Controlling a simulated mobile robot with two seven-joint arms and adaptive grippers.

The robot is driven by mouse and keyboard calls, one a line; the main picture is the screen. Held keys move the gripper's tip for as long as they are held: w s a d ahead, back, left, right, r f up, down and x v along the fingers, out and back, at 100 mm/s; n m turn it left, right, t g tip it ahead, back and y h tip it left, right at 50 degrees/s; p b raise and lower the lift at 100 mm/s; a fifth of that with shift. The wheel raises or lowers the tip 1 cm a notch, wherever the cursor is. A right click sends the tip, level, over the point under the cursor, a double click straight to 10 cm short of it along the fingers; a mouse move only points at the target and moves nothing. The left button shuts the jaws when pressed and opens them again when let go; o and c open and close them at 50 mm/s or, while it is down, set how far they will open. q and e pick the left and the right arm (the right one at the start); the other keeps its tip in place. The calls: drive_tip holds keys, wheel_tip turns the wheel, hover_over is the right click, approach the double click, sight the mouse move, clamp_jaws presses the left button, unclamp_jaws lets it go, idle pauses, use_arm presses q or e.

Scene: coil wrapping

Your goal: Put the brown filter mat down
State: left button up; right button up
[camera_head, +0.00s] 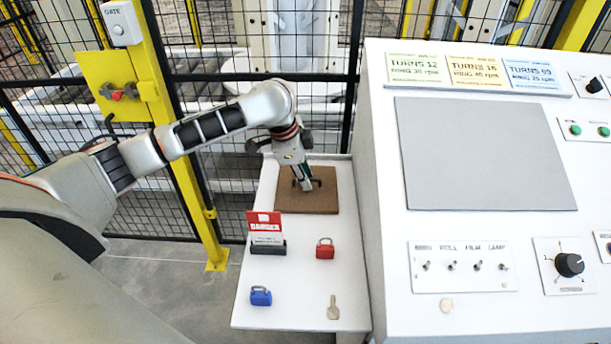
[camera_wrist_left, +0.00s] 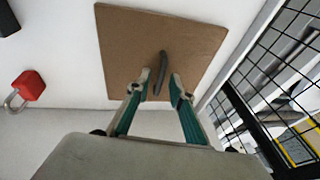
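The brown filter mat (camera_head: 322,201) is a flat square that appears to lie on the far part of the white side table (camera_head: 290,318). It also fills the upper middle of the left wrist view (camera_wrist_left: 125,50). A dark curved handle (camera_wrist_left: 161,66) stands at its middle. My left gripper (camera_head: 305,186) reaches down over the mat. In the left wrist view its two fingers (camera_wrist_left: 160,80) are spread on either side of the handle, with a gap to each side. My right gripper is not in view.
On the table nearer me are a red danger sign (camera_head: 264,222) on a dark base, a red padlock (camera_head: 325,251), a blue padlock (camera_head: 260,296) and a key (camera_head: 333,308). A control console (camera_head: 480,240) borders it right; a mesh fence (camera_head: 225,130) stands behind.

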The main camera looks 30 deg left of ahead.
use_arm(q)
drive_tip(key=shift+s+a+r, duration=0.1)
drive_tip(key=shift+r, duration=0.45)
drive_tip(key=v, duration=1.1)
